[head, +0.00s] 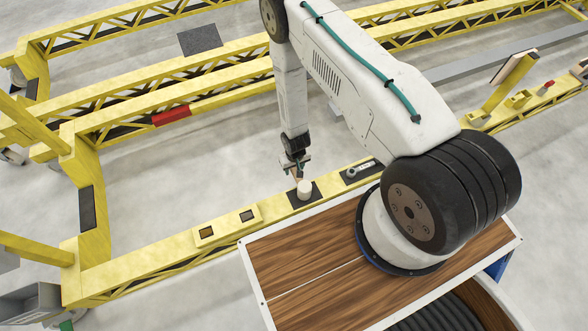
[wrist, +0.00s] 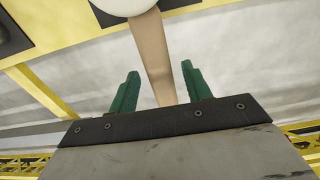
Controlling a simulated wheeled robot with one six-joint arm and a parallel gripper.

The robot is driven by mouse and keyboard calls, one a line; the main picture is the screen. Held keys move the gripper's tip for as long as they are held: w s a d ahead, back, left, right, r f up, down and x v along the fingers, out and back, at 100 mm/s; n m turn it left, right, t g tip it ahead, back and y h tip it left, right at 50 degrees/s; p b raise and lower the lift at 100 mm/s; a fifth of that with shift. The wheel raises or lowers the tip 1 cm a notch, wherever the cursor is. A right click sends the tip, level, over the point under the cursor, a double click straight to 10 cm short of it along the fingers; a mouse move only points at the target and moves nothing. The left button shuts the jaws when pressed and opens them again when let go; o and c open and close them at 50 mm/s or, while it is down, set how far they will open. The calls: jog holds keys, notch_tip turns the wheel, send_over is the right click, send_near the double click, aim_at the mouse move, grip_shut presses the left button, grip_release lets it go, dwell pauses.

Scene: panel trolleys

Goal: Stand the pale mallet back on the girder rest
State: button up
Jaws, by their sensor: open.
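The pale mallet (head: 304,187) has a round, whitish head and a tan handle. In the head view its head appears to rest on a dark pad (head: 294,203) on the near yellow girder (head: 156,251), with the handle rising toward my gripper (head: 298,174). In the wrist view the mallet's handle (wrist: 152,52) runs between the green fingers of my gripper (wrist: 160,71), with gaps on both sides. My gripper is open around the handle. The mallet's head shows only partly at the top edge there. The handle's lower end is hidden behind the gripper's body.
A wrench (head: 361,171) lies on another dark pad to the right on the same girder. A yellow block with two square openings (head: 226,226) sits to the left. A red piece (head: 171,116) is on a farther girder. The wooden deck (head: 310,262) is close in front.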

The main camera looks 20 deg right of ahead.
notch_tip(320, 180, up, 46)
jog(key=w+d+f, duration=0.1)
jog(key=w, duration=0.2)
jog(key=s+d+r, duration=0.1)
jog(key=s+r, duration=0.4)
jog(key=r, duration=0.4)
jog(key=s+r, duration=0.6)
jog(key=r, duration=0.2)
jog(key=s+r, duration=0.4)
jog(key=s, duration=0.4)
jog(key=s+r, duration=0.4)
jog(key=s, duration=0.4)
jog(key=shift+d+t, duration=0.3)
jog(key=shift+d, duration=0.15)
jog(key=shift+w+r, duration=0.1)
